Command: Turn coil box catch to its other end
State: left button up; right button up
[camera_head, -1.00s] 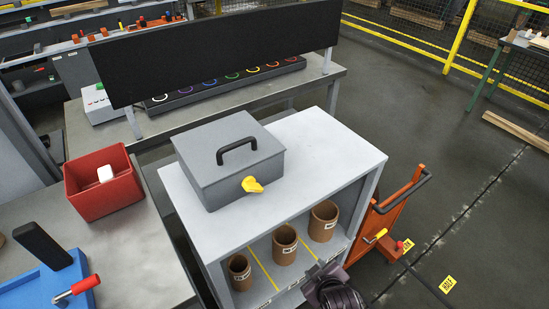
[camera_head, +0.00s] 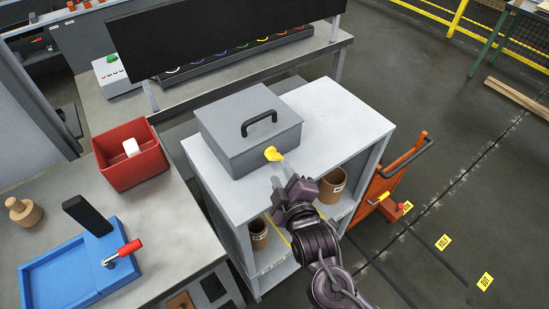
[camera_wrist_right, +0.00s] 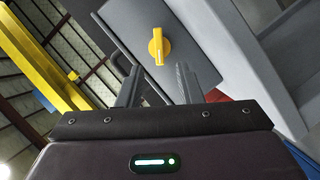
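The grey coil box (camera_head: 240,135) with a black top handle (camera_head: 259,120) sits on the white cabinet (camera_head: 335,120). Its yellow catch (camera_head: 272,154) is on the front face. The catch also shows in the right wrist view (camera_wrist_right: 158,46), pointing roughly along the view's vertical. My right gripper (camera_head: 284,176) is just in front of the catch. In the right wrist view its two fingers (camera_wrist_right: 158,84) are apart with nothing between them, the catch lying beyond the tips. My left gripper is out of view.
Brown coil tubes (camera_head: 332,185) stand in the cabinet's open shelf. A red bin (camera_head: 130,160) and a blue fixture with a red handle (camera_head: 75,270) are on the left bench. An orange cart (camera_head: 395,170) stands right of the cabinet.

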aim_at(274, 160)
jog(key=p+x, duration=0.1)
jog(key=x, duration=0.5)
jog(key=shift+w, duration=0.25)
jog(key=shift+f, duration=0.1)
grip_shut()
